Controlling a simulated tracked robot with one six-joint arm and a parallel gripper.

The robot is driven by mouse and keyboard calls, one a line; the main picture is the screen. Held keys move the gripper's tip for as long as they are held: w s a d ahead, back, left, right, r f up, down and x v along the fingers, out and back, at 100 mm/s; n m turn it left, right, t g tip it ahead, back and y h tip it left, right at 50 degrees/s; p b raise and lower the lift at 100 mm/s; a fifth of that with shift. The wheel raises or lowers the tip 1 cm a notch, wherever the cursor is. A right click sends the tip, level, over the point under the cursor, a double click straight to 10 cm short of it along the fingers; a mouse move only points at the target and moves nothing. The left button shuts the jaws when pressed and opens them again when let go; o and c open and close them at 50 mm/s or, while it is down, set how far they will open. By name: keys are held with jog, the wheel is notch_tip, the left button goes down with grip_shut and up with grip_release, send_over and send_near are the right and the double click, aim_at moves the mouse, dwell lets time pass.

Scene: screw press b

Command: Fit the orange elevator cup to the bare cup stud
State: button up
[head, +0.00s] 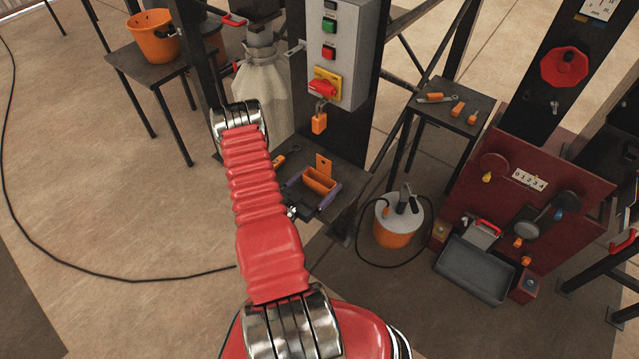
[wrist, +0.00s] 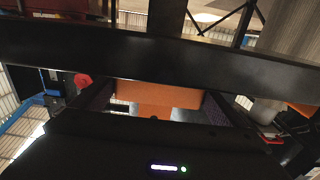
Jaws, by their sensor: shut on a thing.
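The orange elevator cup (head: 319,181) is an open box with a raised back plate. My gripper (head: 312,189) is shut on it, with a purple-padded finger at each side. In the head view the cup appears over a small dark table; I cannot tell whether it touches the top. In the wrist view the cup (wrist: 155,92) shows as an orange band between the fingers, partly hidden by a dark bar in front. I cannot make out the bare cup stud in either view.
A dark table (head: 347,178) holds an orange-handled tool (head: 287,156) left of the cup. A control box (head: 334,50) with an orange padlock (head: 319,123) hangs above. Open floor lies left, crossed by a black cable (head: 130,279).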

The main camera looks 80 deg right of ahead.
aim_at(318, 179)
jog(key=shift+c, duration=0.3)
jog(key=shift+w+a+r, duration=0.1)
jog(key=shift+a+r, duration=0.05)
jog(key=shift+r, duration=0.3)
notch_tip(318, 179, up, 6)
jog(key=shift+f, duration=0.15)
jog(key=shift+w+a+r, duration=0.1)
jog(key=shift+a+r, duration=0.1)
jog(key=shift+r, duration=0.1)
jog(key=v, duration=1.9)
jog(key=shift+a+f, duration=0.1)
jog(key=shift+w, duration=0.1)
dwell(0.4)
